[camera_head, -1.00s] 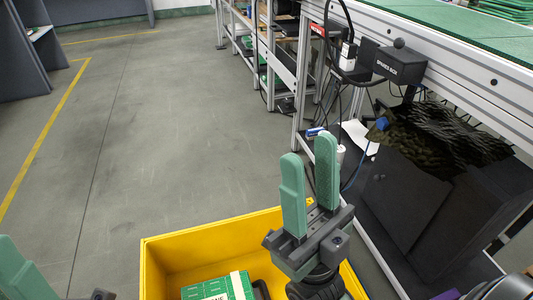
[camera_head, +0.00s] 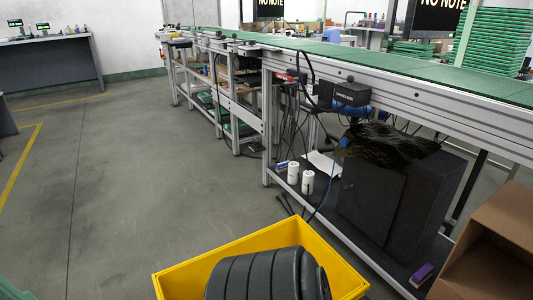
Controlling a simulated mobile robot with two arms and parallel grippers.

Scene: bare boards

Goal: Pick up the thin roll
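Two small white rolls, a left one (camera_head: 293,173) and a right one (camera_head: 307,183), stand upright side by side on the low dark shelf under the long bench. I cannot tell which is the thinner one. My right gripper's fingers are not visible. A large dark ribbed shape, perhaps part of my arm, fills the bottom centre.
A yellow bin (camera_head: 337,253) stands in front of me, its inside mostly hidden. Dark cabinets (camera_head: 372,200), a blue-and-white item (camera_head: 282,165) and a purple item (camera_head: 421,274) are on the low shelf. A cardboard box (camera_head: 503,228) is at right. Floor at left is clear.

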